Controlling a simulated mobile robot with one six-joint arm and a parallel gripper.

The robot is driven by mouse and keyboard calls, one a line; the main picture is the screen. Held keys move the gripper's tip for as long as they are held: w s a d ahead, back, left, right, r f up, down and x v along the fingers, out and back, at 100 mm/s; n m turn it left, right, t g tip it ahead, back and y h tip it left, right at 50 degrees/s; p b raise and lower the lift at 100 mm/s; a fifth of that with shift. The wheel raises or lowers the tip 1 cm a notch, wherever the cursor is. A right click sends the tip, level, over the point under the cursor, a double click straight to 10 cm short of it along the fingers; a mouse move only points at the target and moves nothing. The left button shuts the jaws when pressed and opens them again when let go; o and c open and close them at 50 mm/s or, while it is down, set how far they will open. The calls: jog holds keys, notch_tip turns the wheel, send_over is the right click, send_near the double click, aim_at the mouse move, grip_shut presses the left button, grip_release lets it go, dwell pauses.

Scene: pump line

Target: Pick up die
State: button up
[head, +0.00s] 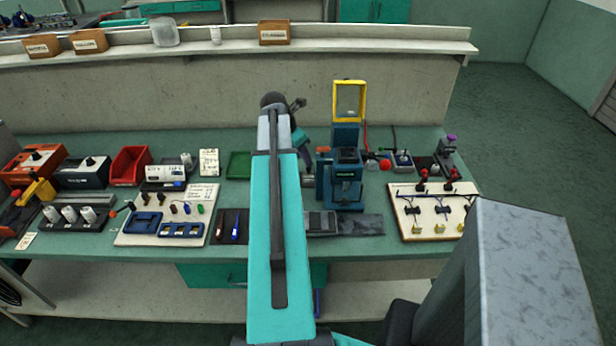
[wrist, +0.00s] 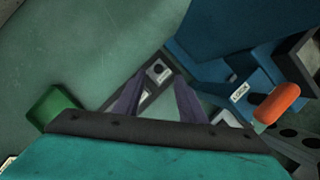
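In the wrist view my gripper (wrist: 160,77) shows two dark purple-grey fingers spread apart. I see no contact between the fingers and the block. In the head view my arm covers the middle of the bench, and my fingertips are hidden behind it. A blue press (head: 345,180) with a yellow frame (head: 349,100) stands just right of my arm.
In the wrist view a green tray (wrist: 57,106) is at left and an orange-red handle (wrist: 277,103) at right, near blue machine parts (wrist: 225,40). On the bench (head: 230,258), a white board with wired parts (head: 433,211) lies right; several tools and bins crowd the left.

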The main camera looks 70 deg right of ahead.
aim_at(307, 169)
jog(key=shift+s+d+f, duration=0.1)
jog(key=shift+f, duration=0.25)
jog(key=shift+p+x, duration=1)
jog(key=shift+x, duration=1.6)
jog(key=shift+c, duration=0.5)
grip_shut()
